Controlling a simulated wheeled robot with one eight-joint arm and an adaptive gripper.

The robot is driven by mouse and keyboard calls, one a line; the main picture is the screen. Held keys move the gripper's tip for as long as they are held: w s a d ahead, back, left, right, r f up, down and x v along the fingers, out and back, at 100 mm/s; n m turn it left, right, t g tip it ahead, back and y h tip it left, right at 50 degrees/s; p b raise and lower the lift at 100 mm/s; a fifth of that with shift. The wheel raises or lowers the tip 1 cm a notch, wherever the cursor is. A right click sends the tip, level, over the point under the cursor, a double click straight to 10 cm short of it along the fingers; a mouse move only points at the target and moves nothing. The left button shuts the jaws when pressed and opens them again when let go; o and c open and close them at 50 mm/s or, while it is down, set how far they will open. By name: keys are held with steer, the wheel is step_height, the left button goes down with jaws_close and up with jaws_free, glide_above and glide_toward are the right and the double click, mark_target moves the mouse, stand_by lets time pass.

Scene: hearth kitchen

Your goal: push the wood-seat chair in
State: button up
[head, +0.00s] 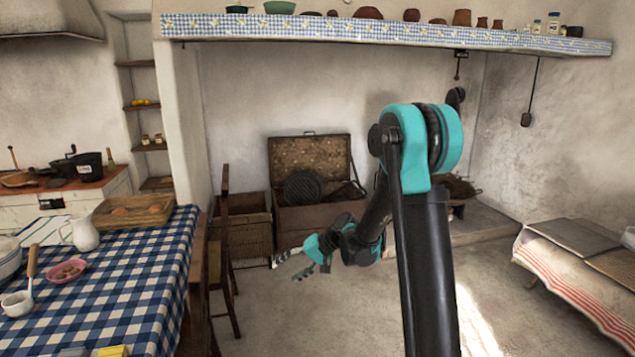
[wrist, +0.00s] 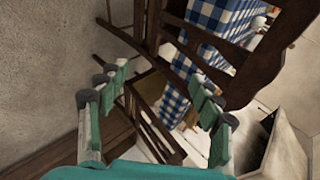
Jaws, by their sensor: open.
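Two dark wooden chairs stand at the right side of the checked table (head: 95,275) in the head view. The farther chair (head: 226,240) shows its tall back edge-on. The nearer chair (head: 197,285) is partly cut off by the lower edge. I cannot tell which one has the wood seat. My gripper (head: 291,264) is open and empty, to the right of the farther chair and apart from it. In the wrist view, dark chair frames (wrist: 265,72) and a tan seat (wrist: 150,97) show beyond my open gripper (wrist: 160,92).
A wooden crate (head: 250,238) and an open chest (head: 305,216) stand by the back wall behind my gripper. A bench with a striped cloth (head: 575,280) is at the right. The floor (head: 290,320) between the chairs and my arm is clear.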

steer(key=s+d+f+m+t+h, duration=0.1)
steer(key=s+d+t+h, duration=0.2)
steer(key=s+d+h, duration=0.6)
steer(key=s+d, duration=1.5)
steer(key=d, duration=0.4)
steer(key=shift+s+d+f+h, duration=0.15)
steer(key=shift+s+f+h, duration=0.15)
steer(key=shift+h, duration=0.1)
